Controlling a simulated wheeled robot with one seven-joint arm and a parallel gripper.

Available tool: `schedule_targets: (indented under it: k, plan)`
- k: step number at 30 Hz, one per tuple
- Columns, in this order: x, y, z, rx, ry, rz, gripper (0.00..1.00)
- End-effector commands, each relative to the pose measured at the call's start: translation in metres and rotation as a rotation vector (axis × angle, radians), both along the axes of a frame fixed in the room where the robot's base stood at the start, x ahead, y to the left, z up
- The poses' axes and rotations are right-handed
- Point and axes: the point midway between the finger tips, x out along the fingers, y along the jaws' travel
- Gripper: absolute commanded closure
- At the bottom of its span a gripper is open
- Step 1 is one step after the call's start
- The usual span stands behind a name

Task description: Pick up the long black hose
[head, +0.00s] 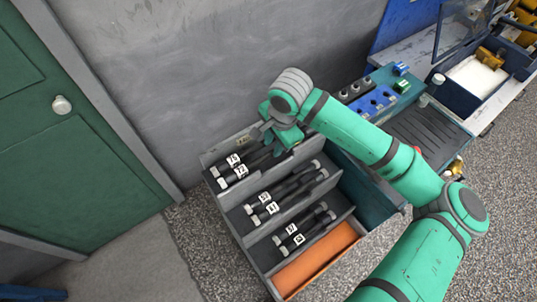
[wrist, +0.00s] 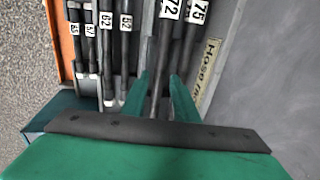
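Black hoses with pale end fittings lie in a grey divided tray (head: 251,243). The back compartment holds two, a hose labelled 72 (head: 256,170) and a hose labelled 75 (head: 249,153). They also show in the wrist view, 72 (wrist: 163,48) near the middle and 75 (wrist: 189,45) to its right. My gripper (head: 277,147) is over the right end of this back compartment, pointing down. In the wrist view its green fingers (wrist: 160,84) are apart, one on each side of the hose labelled 72. Whether they touch it cannot be told.
Several more numbered hoses lie in the middle and front compartments, beside an orange section (head: 318,260). A divider (wrist: 148,30) runs close to the left finger. A grey wall (head: 190,75) stands close behind the tray. A teal workbench (head: 380,100) is to the right.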

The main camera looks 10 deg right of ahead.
Motion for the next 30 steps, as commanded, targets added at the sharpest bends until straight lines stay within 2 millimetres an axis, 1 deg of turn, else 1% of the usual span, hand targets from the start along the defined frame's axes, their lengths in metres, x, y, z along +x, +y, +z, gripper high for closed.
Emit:
schedule_targets:
  k: [4,13,17,23,26,27,30]
  plan:
    - [0.001,0.003,-0.011,0.002,0.002,0.001,0.73]
    - [0.006,0.008,-0.046,0.003,0.001,0.001,0.73]
    - [0.008,0.008,-0.052,0.001,0.0,0.0,0.73]
    - [0.008,0.008,-0.052,0.001,0.0,0.0,0.73]
    - [0.008,0.008,-0.052,0.001,0.0,0.0,0.95]
    - [0.008,0.007,-0.052,0.001,0.0,0.0,1.0]
    - [0.008,0.007,-0.051,0.0,-0.001,0.0,1.0]
